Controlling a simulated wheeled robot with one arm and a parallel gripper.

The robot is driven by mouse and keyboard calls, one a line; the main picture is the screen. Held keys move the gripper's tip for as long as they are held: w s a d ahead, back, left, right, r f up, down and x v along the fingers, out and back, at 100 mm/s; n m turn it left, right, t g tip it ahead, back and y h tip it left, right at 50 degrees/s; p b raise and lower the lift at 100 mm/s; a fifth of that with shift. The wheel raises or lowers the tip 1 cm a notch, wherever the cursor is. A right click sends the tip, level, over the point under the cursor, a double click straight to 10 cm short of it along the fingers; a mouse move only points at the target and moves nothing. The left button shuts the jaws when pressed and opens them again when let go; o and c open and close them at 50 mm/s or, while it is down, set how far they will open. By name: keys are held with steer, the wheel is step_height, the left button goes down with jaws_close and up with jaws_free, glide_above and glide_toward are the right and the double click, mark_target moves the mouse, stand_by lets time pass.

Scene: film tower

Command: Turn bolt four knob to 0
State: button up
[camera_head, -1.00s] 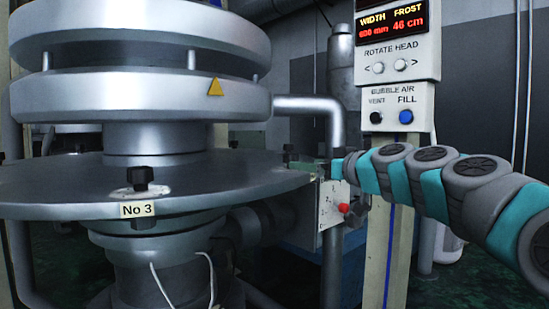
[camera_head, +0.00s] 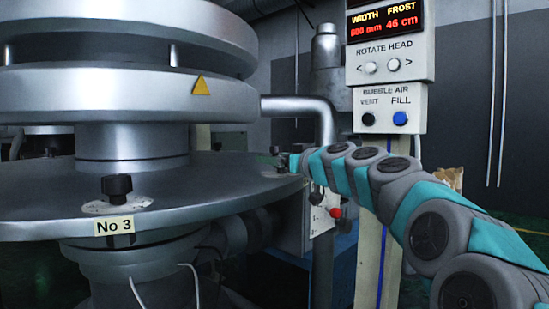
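The wide metal disc (camera_head: 200,200) of the tower carries dark knobs on its rim. A small dark knob (camera_head: 276,152), with a pale plate under it, stands at the disc's right edge; no number label shows on it, so I cannot tell whether it is bolt four. My arm reaches in from the right, and its far end, where my gripper (camera_head: 287,160) is, lies right beside this knob. The gripper is too small and dark to show its fingers, or whether it touches the knob. The scale on the plate is not readable.
A black knob (camera_head: 117,187) labelled No 3 stands at the disc's front. A control panel (camera_head: 392,80) with buttons is mounted on a post behind my arm. A small box with a red knob (camera_head: 336,212) sits below the disc's right edge. A bent pipe (camera_head: 315,107) rises behind.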

steer(key=shift+w+a, duration=0.3)
jaws_close()
stand_by(0.6)
